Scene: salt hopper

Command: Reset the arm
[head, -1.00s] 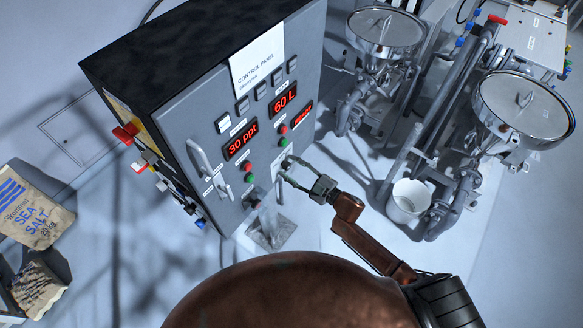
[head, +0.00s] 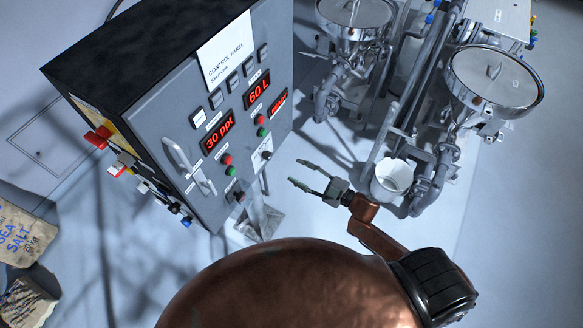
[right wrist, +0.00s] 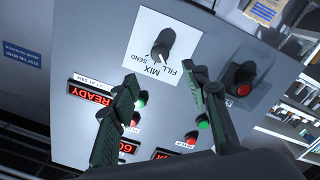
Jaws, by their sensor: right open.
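A black selector knob (head: 267,155) sits low on the panel's right. In the right wrist view, the open fingers (right wrist: 160,76) point toward the panel, with the knob (right wrist: 163,44) beyond them on a white FILL / MIX / SEND label. The knob is clear of the fingers. The red displays show 30 ppt (head: 218,132), 60 L (head: 258,94) and READY (right wrist: 92,92). My left gripper is out of view.
Right of the panel stand two lidded steel hoppers (head: 495,80) with pipework, and a white bucket (head: 392,177). A clear container (head: 262,222) is at the panel's foot. A sea salt bag (head: 22,233) lies far left.

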